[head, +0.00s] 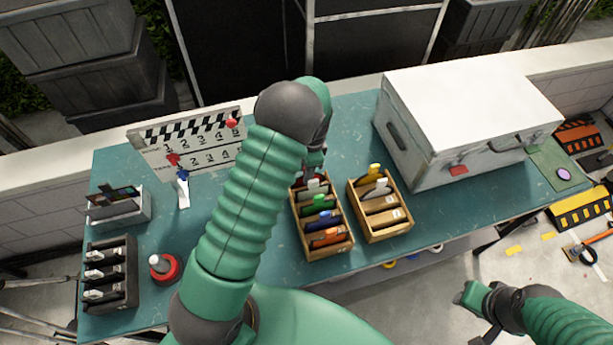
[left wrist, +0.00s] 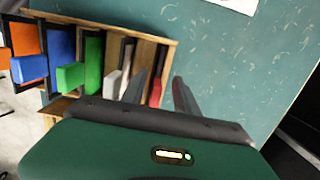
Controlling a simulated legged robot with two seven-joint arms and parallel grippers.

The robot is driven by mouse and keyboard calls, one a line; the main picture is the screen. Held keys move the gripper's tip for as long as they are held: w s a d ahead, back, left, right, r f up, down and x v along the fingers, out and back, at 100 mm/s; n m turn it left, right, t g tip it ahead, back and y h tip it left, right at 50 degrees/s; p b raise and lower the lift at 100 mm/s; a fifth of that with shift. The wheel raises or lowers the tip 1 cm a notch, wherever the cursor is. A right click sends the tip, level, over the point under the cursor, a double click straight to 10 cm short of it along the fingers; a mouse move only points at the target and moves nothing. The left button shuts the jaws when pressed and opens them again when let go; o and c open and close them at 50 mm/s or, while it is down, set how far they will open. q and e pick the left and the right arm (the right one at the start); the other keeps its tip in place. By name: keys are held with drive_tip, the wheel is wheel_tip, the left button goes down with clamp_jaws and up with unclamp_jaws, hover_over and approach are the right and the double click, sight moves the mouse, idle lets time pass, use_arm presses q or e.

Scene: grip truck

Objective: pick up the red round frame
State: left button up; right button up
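The red frame (left wrist: 155,92) sits in the far end slot of a wooden rack (head: 343,247). In the left wrist view only a narrow red part shows, so its round shape cannot be seen. My left gripper (left wrist: 159,75) is open, with one finger on each side of the red part; I cannot tell whether they touch it. In the head view my left gripper (head: 314,160) is over the rack's far end and mostly hides the red frame. My right gripper (head: 477,303) is off the table at lower right; its fingers are unclear.
White, green (head: 320,202), blue and orange frames fill the same rack. A second wooden rack (head: 405,226) stands close on the right, beside a large white case (head: 465,115). A clapperboard (head: 190,145) and a red round-based item (head: 168,268) are on the left.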

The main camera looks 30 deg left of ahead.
use_arm(q)
drive_tip(key=shift+f, duration=0.45)
drive_tip(key=shift+d+f, duration=0.1)
drive_tip(key=shift+d, duration=0.4)
drive_tip(key=c, duration=0.3)
clamp_jaws()
drive_tip(key=shift+a, duration=0.25)
use_arm(e)
drive_tip(key=shift+d, duration=0.35)
